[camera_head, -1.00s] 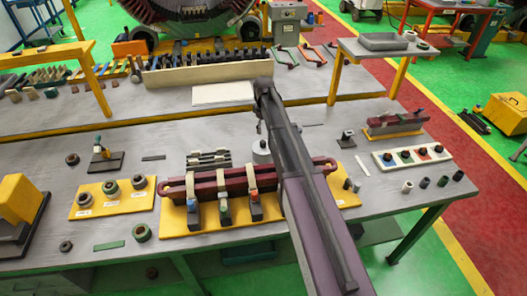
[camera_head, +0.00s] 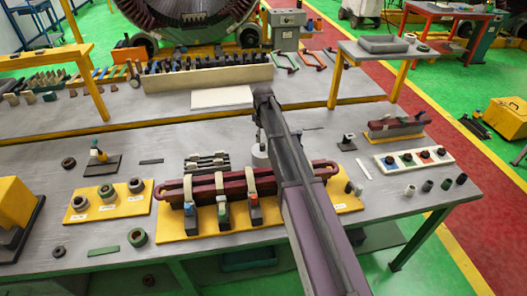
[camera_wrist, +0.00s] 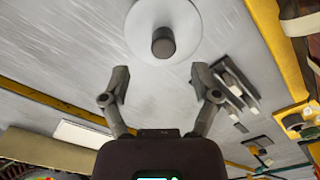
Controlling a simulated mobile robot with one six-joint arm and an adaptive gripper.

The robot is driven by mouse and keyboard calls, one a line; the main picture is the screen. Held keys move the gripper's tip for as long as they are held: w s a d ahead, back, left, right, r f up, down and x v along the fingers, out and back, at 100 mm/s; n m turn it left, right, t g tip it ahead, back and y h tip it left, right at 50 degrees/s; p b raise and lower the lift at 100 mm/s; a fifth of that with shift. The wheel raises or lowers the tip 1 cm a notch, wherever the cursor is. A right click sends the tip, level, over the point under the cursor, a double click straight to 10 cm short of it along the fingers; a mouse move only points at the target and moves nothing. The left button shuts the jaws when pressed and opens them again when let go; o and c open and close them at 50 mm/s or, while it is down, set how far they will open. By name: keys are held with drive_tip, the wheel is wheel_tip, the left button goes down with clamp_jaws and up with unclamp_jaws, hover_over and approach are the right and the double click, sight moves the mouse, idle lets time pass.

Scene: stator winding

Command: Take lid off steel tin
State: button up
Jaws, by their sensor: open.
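The steel tin (camera_head: 260,156) stands on the grey workbench behind the dark red coil bar, partly hidden by my arm in the head view. In the wrist view its round pale lid (camera_wrist: 185,22) is seen from above, cut by the top edge, with a dark cylindrical knob (camera_wrist: 163,42) at its middle. My gripper (camera_wrist: 160,74) is open and empty. Its two fingertips are wide apart, just below the knob in the picture, and the knob is not between them. In the head view my gripper is mostly hidden by my arm.
The dark red coil bar (camera_head: 180,193) with pale straps lies on a yellow board close in front of the tin. A slotted dark rack (camera_head: 207,162) stands just left of the tin. A white plate (camera_head: 222,97) lies farther back. Bare bench lies behind the tin.

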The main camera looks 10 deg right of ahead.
sight(263, 145)
drive_tip(key=shift+s+a+f+b, duration=0.1)
drive_tip(key=shift+a+f+b, duration=0.05)
drive_tip(key=shift+f+b, duration=2.3)
clamp_jaws()
